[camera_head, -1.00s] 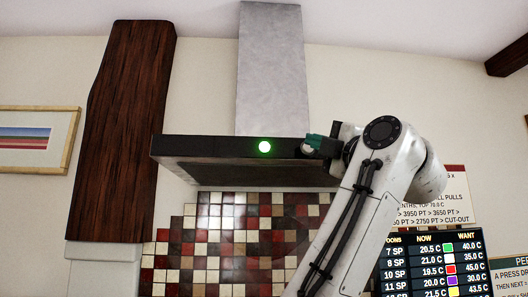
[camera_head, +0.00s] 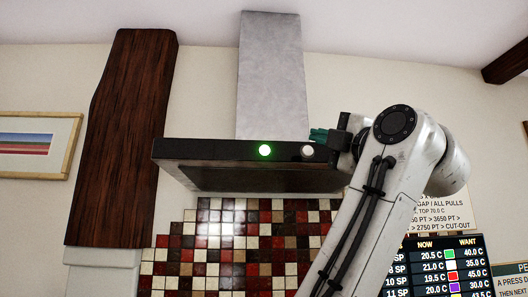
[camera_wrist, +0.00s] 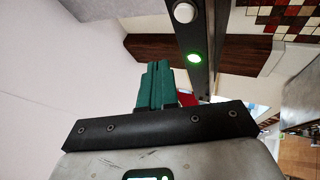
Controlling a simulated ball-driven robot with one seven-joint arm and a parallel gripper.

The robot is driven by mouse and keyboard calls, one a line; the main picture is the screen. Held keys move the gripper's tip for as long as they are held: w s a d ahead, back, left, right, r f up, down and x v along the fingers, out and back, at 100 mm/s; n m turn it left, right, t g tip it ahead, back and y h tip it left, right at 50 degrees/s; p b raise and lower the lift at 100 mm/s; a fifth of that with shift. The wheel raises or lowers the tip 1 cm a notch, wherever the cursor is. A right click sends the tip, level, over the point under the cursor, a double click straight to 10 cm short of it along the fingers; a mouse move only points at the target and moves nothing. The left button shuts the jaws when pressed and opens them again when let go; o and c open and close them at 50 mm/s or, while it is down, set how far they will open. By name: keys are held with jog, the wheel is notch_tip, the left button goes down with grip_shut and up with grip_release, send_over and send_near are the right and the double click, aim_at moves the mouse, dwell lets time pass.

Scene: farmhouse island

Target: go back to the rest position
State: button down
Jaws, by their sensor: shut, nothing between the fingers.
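My gripper (camera_head: 318,135) has teal fingers and is in front of the range hood's right part, at the upper edge of its black front band (camera_head: 225,150). In the wrist view the gripper (camera_wrist: 156,68) shows its fingers together with nothing between them. The band carries a lit green button (camera_head: 264,150) and a pale round knob (camera_head: 307,151). The wrist view shows the green light (camera_wrist: 194,58) and the pale knob (camera_wrist: 184,12) too, to the right of the fingers and apart from them.
A dark wooden post (camera_head: 125,140) stands left of the hood, with a framed picture (camera_head: 38,145) beyond it. A tiled backsplash (camera_head: 240,235) lies below. A screen of temperatures (camera_head: 445,265) is at lower right, partly behind my arm. A ceiling beam (camera_head: 507,62) is at upper right.

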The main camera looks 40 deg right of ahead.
dwell(0.3)
